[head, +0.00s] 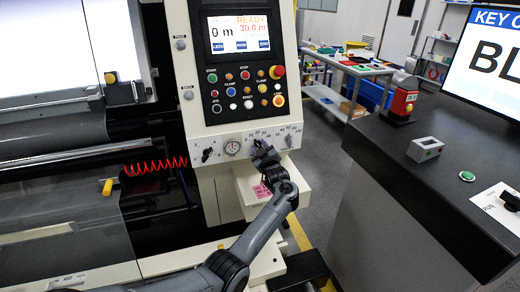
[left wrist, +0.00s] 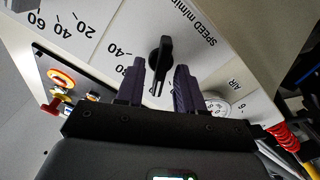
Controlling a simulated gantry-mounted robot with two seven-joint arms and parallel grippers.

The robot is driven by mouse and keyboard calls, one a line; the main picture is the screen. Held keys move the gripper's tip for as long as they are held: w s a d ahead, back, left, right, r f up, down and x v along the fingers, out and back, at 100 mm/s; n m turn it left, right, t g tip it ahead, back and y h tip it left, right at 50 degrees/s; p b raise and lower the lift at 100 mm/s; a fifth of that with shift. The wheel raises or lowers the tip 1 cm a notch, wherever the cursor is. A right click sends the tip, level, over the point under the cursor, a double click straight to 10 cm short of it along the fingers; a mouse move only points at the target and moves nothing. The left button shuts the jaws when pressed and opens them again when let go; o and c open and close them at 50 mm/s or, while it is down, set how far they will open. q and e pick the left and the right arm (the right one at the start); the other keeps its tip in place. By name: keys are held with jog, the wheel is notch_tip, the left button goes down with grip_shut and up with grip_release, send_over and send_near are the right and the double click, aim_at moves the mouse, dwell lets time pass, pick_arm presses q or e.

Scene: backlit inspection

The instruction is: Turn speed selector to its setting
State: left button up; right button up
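The speed selector is a black bar knob (left wrist: 161,58) on a pale panel, with "SPEED m/min" printed beside it in the left wrist view. A pale line marks its lower end there, and scale numbers such as 40 stand left of it. My left gripper (left wrist: 158,78) is open, with one dark finger on each side of the knob's lower end. Narrow gaps show between the fingers and the knob. In the head view my left gripper (head: 261,149) is at the lower control panel and hides most of the selector. My right gripper is in neither view.
A round gauge (head: 232,147) and another black knob (head: 207,155) lie left of the selector; a further knob (head: 289,140) lies right. Push buttons and a red emergency stop (head: 277,72) sit above. A dark counter (head: 400,170) stands at right.

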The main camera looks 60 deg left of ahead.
pick_arm(q)
grip_shut()
jog(key=m+p, duration=0.4)
jog(key=m, duration=0.1)
jog(key=shift+w+m+p, duration=0.1)
jog(key=shift+m+p, duration=0.2)
dwell(0.5)
dwell(0.5)
